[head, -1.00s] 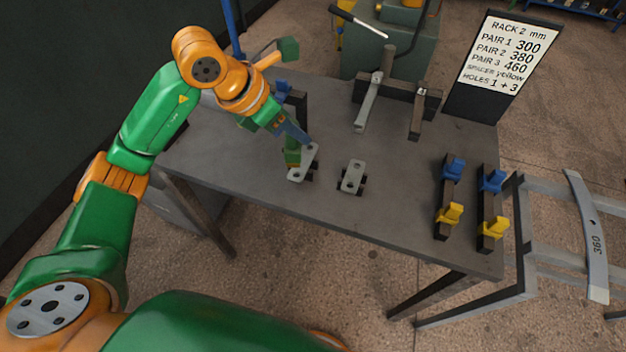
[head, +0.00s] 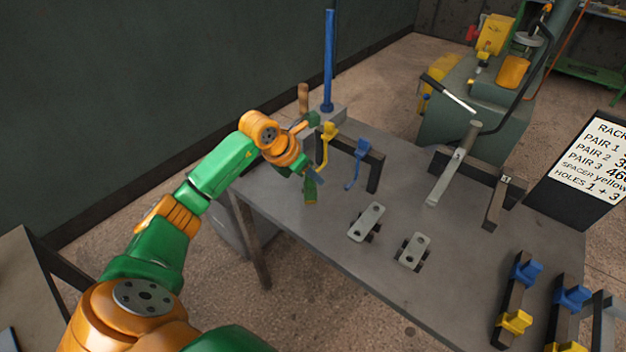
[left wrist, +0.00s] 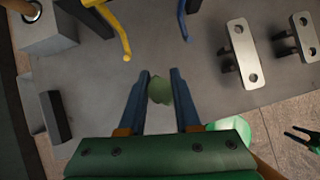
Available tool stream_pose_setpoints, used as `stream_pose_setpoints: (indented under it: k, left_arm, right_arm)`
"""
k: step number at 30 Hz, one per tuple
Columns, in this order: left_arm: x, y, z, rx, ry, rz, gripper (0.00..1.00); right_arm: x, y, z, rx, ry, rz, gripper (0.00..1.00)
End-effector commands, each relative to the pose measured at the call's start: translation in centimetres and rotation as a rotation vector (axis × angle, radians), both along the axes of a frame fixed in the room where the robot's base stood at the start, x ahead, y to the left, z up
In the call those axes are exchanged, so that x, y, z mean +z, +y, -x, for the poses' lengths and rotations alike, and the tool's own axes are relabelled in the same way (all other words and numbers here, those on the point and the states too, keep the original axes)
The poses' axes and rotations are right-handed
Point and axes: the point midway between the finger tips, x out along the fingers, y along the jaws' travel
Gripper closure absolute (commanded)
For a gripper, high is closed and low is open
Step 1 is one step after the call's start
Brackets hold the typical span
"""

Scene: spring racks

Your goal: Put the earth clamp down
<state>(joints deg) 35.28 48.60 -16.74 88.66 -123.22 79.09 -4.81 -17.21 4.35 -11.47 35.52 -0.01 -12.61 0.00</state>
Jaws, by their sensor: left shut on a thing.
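My left gripper (head: 309,177) is shut on a green piece, which I take to be the earth clamp (head: 310,191). It hangs below the fingers over the left end of the grey table (head: 290,208). In the left wrist view the clamp (left wrist: 160,91) shows between the blue fingers of the left gripper (left wrist: 160,76). I cannot tell whether the clamp touches the table top.
A dark rack with a yellow hook (head: 328,141) and a blue hook (head: 360,152) stands just behind the gripper. Two drilled metal plates, the nearer one (head: 367,222) and another (head: 413,251), lie to the right. A blue post (head: 329,60) rises at the back corner.

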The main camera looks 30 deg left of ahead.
Motion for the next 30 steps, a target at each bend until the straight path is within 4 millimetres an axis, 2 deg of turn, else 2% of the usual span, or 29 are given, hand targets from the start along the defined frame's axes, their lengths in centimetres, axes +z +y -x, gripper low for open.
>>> stream_pose_setpoints:
  k: [1,5,10,11,14,24,26,30]
  left_arm:
    - [-0.7,-0.1,0.1,0.001,0.007,0.004,1.00]
    - [-2.7,-0.1,0.1,0.001,0.003,0.003,1.00]
    - [-3.0,-0.1,0.0,0.000,0.000,0.001,1.00]
    - [-3.0,-0.1,0.0,0.000,0.001,0.001,0.65]
    - [-3.0,-0.1,0.0,0.000,0.001,0.001,0.38]
    - [-2.7,0.0,0.1,0.001,0.000,0.001,0.38]
    - [-2.0,0.2,0.5,0.001,-0.002,-0.001,0.38]
    - [0.5,0.7,2.1,0.000,-0.003,-0.004,0.38]
  right_arm:
    - [0.9,0.0,0.0,0.000,0.000,0.000,0.50]
    - [1.5,0.0,0.0,0.000,0.000,0.001,0.50]
    - [1.3,-0.1,0.0,0.001,0.000,0.002,0.50]
    - [1.2,-0.1,0.0,0.001,0.000,0.002,0.50]
    - [1.2,-0.2,0.0,0.001,-0.001,0.003,0.50]
    - [1.2,-0.3,0.0,0.002,0.000,0.005,0.50]
    - [1.1,-0.3,0.0,0.002,0.000,0.005,0.50]
    - [0.7,-0.3,0.0,0.002,0.000,0.005,0.50]
